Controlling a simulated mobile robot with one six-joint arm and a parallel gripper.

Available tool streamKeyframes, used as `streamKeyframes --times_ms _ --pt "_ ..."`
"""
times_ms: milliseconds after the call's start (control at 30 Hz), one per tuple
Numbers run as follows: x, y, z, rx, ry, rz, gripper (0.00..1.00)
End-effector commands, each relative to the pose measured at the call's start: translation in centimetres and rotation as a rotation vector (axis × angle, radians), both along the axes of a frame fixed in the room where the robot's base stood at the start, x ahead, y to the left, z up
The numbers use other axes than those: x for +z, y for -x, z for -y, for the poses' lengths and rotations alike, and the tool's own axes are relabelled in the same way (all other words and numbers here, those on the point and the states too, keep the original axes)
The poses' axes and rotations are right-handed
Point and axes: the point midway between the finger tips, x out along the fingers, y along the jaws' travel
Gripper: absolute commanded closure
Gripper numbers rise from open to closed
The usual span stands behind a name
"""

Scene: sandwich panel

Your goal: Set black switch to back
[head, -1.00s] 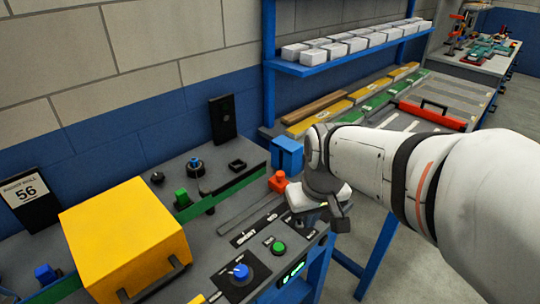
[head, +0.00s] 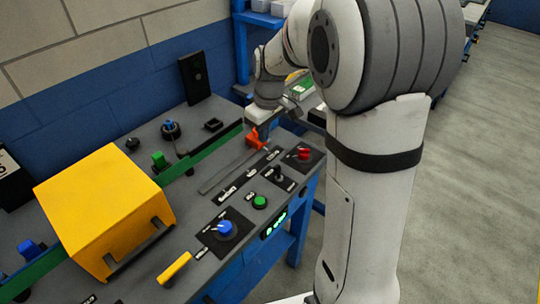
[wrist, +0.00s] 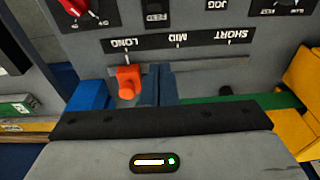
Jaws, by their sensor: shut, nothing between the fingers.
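The black switch (head: 279,172) is a small lever on a black plate, between the red knob and the green button on the panel's right part. Its lean is too small to tell. In the wrist view only part of its black plate (wrist: 157,14) shows at the top edge. My gripper (head: 258,122) is above the panel's back right edge, behind the switch and close to the orange slider handle. In the wrist view its fingers (wrist: 156,86) are together and empty, beside the orange handle.
The orange slider handle (head: 256,140) stands by the LONG mark (wrist: 122,43). The red knob (head: 304,154), green button (head: 260,202) and blue knob (head: 226,229) flank the switch. A yellow box (head: 95,205) covers the panel's left part.

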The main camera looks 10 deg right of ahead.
Motion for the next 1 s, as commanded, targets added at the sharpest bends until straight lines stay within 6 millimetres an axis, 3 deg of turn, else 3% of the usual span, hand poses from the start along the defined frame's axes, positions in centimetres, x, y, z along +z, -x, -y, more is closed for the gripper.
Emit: streamKeyframes --times_ms 167,567,800,1000 --pt "-1.9 -0.1 -0.2 0.001 -0.001 -0.006 1.00" --pt "-10.1 -0.9 -0.9 0.001 0.001 -0.006 1.00" --pt "-9.0 1.6 1.1 -0.001 0.000 0.000 1.00" --pt "-9.0 2.2 1.5 0.000 0.000 -0.001 1.00"
